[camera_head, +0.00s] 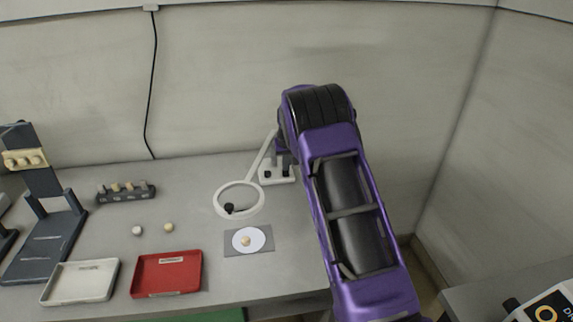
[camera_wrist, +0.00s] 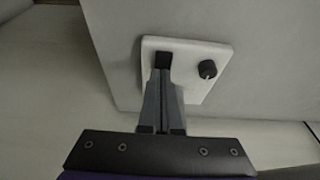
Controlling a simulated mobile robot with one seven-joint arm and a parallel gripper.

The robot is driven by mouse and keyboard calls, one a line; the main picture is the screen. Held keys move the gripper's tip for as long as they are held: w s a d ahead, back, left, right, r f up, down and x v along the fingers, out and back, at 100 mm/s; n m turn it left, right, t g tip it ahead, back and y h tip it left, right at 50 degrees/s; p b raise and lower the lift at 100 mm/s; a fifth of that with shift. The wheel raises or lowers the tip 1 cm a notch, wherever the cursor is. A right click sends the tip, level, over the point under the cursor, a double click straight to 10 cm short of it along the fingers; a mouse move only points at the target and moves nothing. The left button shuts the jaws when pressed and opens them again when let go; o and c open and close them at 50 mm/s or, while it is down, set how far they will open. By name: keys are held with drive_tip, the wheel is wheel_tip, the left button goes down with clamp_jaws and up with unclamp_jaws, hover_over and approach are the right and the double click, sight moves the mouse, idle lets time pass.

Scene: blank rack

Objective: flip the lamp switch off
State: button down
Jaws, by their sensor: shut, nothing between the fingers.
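The white lamp stands at the back of the grey table, with a ring-shaped head (camera_head: 217,205) on a slanted arm and a white base (camera_head: 290,181). My arm partly covers the base. In the wrist view the base (camera_wrist: 190,48) carries a black switch (camera_wrist: 163,59) and a round black knob (camera_wrist: 207,69) to its right. My gripper (camera_wrist: 163,76) is shut and empty, its fingertips right at the near edge of the switch. I cannot tell whether they touch it or which way the switch is set. In the head view my arm hides the fingertips.
A grey pad with a white disc (camera_head: 257,238) lies in front of the lamp. A red tray (camera_head: 148,285) and a white tray (camera_head: 60,290) are at the front left. A small dark rack (camera_head: 126,197) and a dark stand (camera_head: 45,245) are further left. The wall (camera_head: 215,100) is close behind.

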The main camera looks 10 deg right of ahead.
drive_tip(key=shift+w+f, duration=0.1)
drive_tip(key=shift+f, duration=0.25)
drive_tip(key=shift+s+f+b, duration=0.15)
drive_tip(key=shift+s+b, duration=0.15)
drive_tip(key=shift+s, duration=0.7)
drive_tip(key=shift+r+p, duration=0.3)
drive_tip(key=shift+r, duration=0.2)
drive_tip(key=p+v, duration=0.1)
drive_tip(key=v, duration=1.2)
drive_tip(key=shift+w+r+p, duration=0.3)
drive_tip(key=shift+r+p, duration=0.05)
drive_tip(key=shift+r, duration=0.05)
drive_tip(key=shift+w+r, duration=0.1)
